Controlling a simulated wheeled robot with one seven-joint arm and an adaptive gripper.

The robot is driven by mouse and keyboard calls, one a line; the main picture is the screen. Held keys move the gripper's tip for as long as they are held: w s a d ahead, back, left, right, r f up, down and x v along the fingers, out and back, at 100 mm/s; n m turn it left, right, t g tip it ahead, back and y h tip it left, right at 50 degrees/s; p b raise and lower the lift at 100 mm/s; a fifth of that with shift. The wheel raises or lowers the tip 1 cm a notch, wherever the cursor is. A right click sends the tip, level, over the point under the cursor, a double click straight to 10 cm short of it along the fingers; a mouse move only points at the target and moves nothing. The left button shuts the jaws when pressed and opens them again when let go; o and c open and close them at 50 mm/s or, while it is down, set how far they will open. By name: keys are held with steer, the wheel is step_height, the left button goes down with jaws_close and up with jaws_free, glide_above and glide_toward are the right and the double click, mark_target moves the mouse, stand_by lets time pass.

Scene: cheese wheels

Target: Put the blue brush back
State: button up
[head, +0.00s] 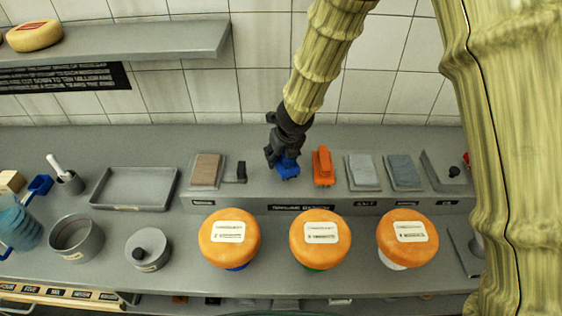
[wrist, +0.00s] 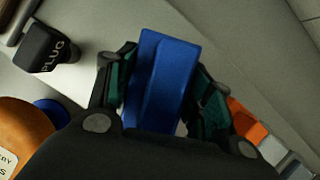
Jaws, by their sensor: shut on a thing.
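The blue brush (head: 287,167) is in my gripper (head: 281,157), over the raised grey ledge at the back of the counter. In the wrist view the brush (wrist: 163,72) is a long blue block between the two fingers of my gripper (wrist: 163,88), which are shut on its sides. An orange brush (head: 322,167) stands on the ledge just right of it. I cannot tell whether the blue brush touches the ledge, and its underside is hidden.
A small dark plug (head: 241,171) and a brown block (head: 207,170) are to the left on the ledge (head: 345,207). Grey pads (head: 362,172) are to the right. Several orange cheese wheels (head: 319,238) stand in front. A grey shelf (head: 150,44) hangs at upper left.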

mark_target(281, 163)
steer(key=shift+f+b, duration=1.05)
steer(key=shift+f, duration=0.35)
steer(key=shift+f, duration=0.15)
steer(key=o, duration=0.9)
steer(key=shift+r, duration=0.35)
steer(key=p+v, duration=0.6)
steer(key=v, duration=0.5)
steer(key=shift+s+r, duration=0.3)
